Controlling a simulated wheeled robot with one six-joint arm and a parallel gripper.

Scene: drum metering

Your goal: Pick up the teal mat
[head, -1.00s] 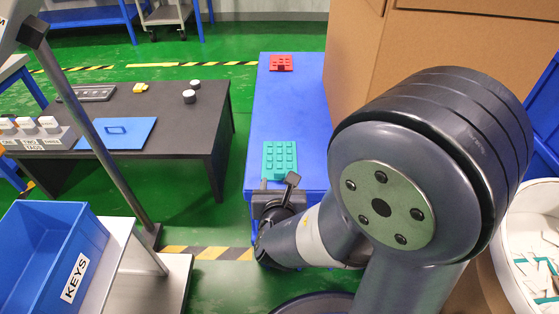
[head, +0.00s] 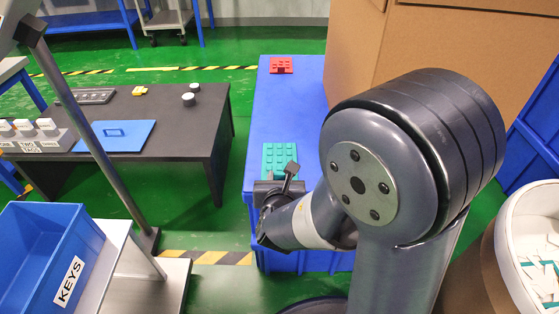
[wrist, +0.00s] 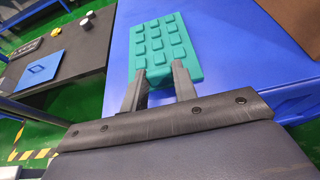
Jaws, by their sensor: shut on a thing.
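The teal mat (head: 279,157) lies on the near end of the blue table (head: 285,110), with raised blocks on its top. It also shows in the wrist view (wrist: 160,46). My gripper (head: 279,178) is at the mat's near edge. In the wrist view my gripper (wrist: 159,78) has its two fingers on either side of a teal part at the mat's near edge and is shut on it. The mat appears to rest on the table or very close to it; I cannot tell which.
A dark table (head: 180,120) at left carries a blue panel (head: 115,136) and small items. A blue KEYS bin (head: 45,255) stands at lower left, a large cardboard box (head: 440,50) at right. The table's middle is clear.

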